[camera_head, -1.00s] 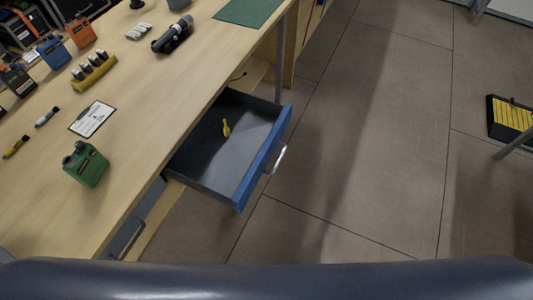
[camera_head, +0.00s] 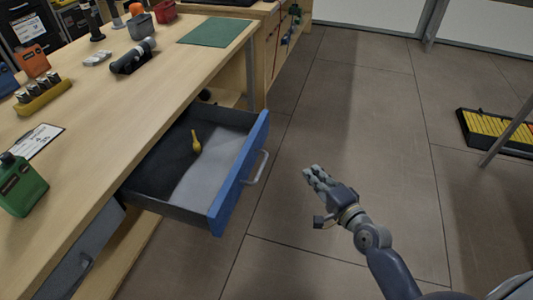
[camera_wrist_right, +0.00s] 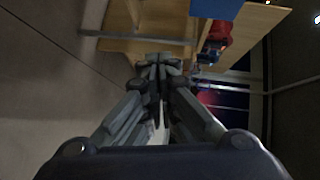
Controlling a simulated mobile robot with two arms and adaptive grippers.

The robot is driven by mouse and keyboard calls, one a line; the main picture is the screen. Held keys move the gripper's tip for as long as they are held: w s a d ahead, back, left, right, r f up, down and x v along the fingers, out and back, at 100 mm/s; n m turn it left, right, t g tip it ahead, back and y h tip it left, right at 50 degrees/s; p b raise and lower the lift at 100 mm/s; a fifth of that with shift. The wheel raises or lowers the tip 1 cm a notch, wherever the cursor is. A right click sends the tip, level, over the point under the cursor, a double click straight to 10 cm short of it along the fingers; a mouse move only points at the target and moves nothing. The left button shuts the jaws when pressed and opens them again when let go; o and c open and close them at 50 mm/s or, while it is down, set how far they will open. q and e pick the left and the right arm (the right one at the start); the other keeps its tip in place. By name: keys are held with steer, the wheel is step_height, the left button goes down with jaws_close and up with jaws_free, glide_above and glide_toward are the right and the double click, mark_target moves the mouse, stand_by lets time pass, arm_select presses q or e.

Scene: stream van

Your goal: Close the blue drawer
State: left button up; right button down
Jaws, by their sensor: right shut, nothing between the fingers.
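The blue drawer (camera_head: 240,170) is pulled out from under the wooden workbench, with a grey metal handle (camera_head: 257,167) on its blue front. A yellow object (camera_head: 195,142) lies inside on the grey drawer floor. My right gripper (camera_head: 311,176) is to the right of the drawer front, over the floor, apart from the handle. It is shut and empty; its fingers also show together in the right wrist view (camera_wrist_right: 160,72). A blue surface (camera_wrist_right: 217,8) shows at the top of the right wrist view, and I cannot tell if it is the drawer. My left gripper is not in view.
The workbench top (camera_head: 120,125) holds a green canister (camera_head: 20,185), a yellow battery holder (camera_head: 42,96), a black flashlight (camera_head: 133,57) and a green mat (camera_head: 208,32). A black and yellow case (camera_head: 495,132) lies at the right. The floor between is clear.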

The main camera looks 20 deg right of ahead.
step_height(320, 180, up, 6)
steer(key=a+t+y+b, duration=0.1)
steer(key=a+t, duration=0.1)
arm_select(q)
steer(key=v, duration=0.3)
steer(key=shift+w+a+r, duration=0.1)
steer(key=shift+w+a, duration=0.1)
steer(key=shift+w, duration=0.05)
arm_select(e)
steer(key=w+a, duration=0.5)
steer(key=w, duration=0.7)
steer(key=shift+m, duration=0.4)
steer(key=shift+r, duration=0.1)
